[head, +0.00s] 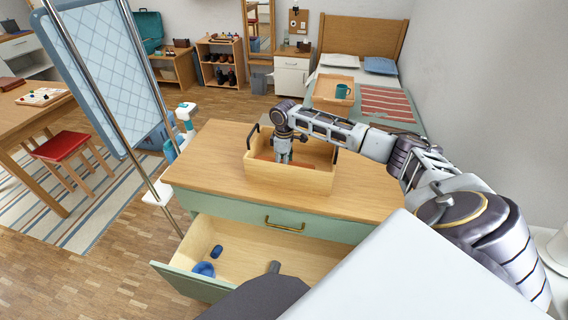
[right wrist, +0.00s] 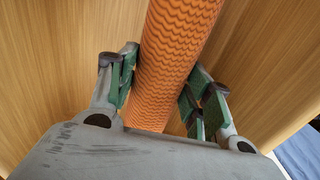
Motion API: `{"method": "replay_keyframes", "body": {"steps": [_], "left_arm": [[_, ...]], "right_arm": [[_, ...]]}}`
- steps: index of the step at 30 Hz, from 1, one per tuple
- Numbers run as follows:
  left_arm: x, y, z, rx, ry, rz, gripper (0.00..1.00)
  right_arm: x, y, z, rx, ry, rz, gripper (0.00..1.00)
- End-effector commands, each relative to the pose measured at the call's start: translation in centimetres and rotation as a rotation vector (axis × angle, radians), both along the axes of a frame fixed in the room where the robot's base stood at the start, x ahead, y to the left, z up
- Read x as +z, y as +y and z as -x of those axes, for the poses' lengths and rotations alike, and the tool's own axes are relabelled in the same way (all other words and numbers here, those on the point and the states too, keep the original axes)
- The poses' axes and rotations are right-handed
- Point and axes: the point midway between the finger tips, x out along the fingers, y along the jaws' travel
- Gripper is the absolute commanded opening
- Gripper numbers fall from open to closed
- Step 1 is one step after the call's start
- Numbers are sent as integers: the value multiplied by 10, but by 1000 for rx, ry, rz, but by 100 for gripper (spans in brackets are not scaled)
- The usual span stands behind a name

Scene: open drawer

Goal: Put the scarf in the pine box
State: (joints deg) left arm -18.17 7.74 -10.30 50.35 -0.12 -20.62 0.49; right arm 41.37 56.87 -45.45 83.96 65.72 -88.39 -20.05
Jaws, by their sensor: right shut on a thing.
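The pine box (head: 292,182) stands on top of the green dresser and has dark handles at its ends. My right gripper (head: 284,156) reaches down inside the box. In the right wrist view my right gripper (right wrist: 163,95) is shut on the orange patterned scarf (right wrist: 178,55), a rolled shape between its two fingers, with wood surfaces around it. In the head view only a strip of orange scarf (head: 266,158) shows low in the box; the gripper and box wall hide the rest. My left gripper is not in view.
A standing ironing board (head: 105,65) is left of the dresser. The dresser top (head: 210,165) is clear left of the box.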

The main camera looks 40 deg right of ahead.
Motion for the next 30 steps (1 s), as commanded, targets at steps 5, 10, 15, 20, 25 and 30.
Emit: {"method": "replay_keyframes", "body": {"steps": [5, 10, 15, 20, 25, 30], "left_arm": [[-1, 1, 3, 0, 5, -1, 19], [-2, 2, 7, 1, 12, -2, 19], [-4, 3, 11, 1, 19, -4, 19], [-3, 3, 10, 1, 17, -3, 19], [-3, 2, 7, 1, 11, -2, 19], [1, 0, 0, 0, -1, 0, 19]], "right_arm": [[0, 0, 0, 0, 0, 0, 22], [-1, 0, 0, 0, 0, 0, 60], [-1, 0, 0, 0, 0, 0, 72], [-1, 0, 0, -1, 0, 0, 72], [0, 0, 0, -1, -1, 1, 72], [9, 0, -1, -1, -1, 0, 72]]}}
